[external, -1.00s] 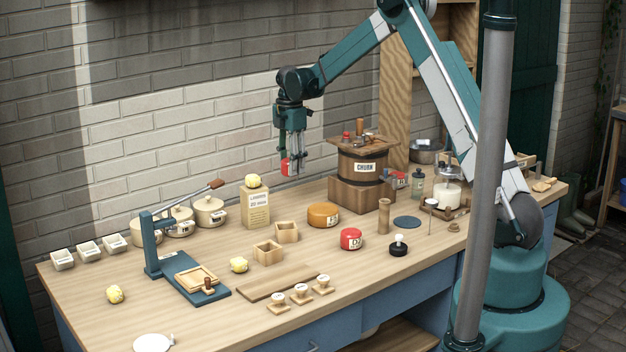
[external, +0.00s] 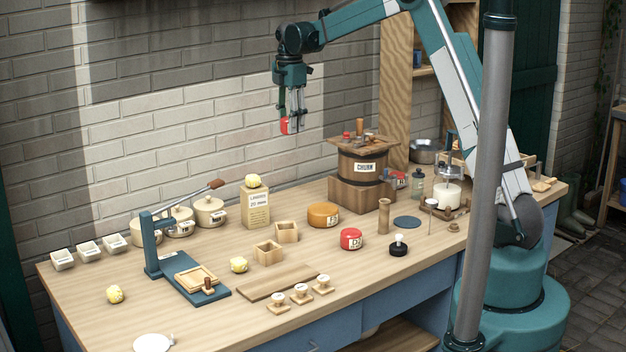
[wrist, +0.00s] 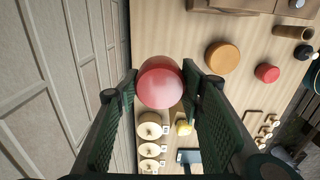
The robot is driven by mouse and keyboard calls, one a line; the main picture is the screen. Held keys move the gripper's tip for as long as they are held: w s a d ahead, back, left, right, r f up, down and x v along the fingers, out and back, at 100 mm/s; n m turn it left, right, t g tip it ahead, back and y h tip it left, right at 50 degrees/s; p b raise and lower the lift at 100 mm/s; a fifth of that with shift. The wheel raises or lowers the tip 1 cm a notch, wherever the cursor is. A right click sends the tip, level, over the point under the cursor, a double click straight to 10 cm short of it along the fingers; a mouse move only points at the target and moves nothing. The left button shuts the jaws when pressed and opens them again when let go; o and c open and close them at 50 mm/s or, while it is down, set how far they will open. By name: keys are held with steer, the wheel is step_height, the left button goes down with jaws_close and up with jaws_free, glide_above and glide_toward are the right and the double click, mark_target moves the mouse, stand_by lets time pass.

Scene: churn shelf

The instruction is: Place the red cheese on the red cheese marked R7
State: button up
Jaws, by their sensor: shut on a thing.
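My gripper (external: 292,120) is shut on a red cheese (external: 285,127) and holds it high above the bench, in front of the brick wall. In the wrist view the held red cheese (wrist: 160,82) sits between the two fingers. A second red cheese (external: 351,239), with a white label, stands on the bench at the middle right; it also shows in the wrist view (wrist: 267,73). Another red labelled piece (external: 398,180) stands right of the churn, partly hidden. The label letters are too small to read surely, so I cannot tell which is R7.
An orange cheese (external: 323,215) stands left of the second red cheese. The churn (external: 360,168) on its wooden block rises behind them. A tall carton (external: 255,208) with a yellow lump on top, lidded pots (external: 210,211) and a blue press (external: 152,245) stand left.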

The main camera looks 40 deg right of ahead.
steer(key=shift+r, duration=0.85)
steer(key=s+d+p, duration=0.1)
steer(key=s+d, duration=0.1)
steer(key=d, duration=0.7)
steer(key=s+d+p, duration=0.1)
steer(key=s+d, duration=0.2)
steer(key=d, duration=0.7)
steer(key=n+p, duration=0.1)
glide_above(397, 174)
step_height(397, 174, down, 11)
steer(key=shift+f, duration=0.15)
steer(key=shift+f, duration=3.1)
steer(key=shift+f+p, duration=0.3)
steer(key=shift+f, duration=1.55)
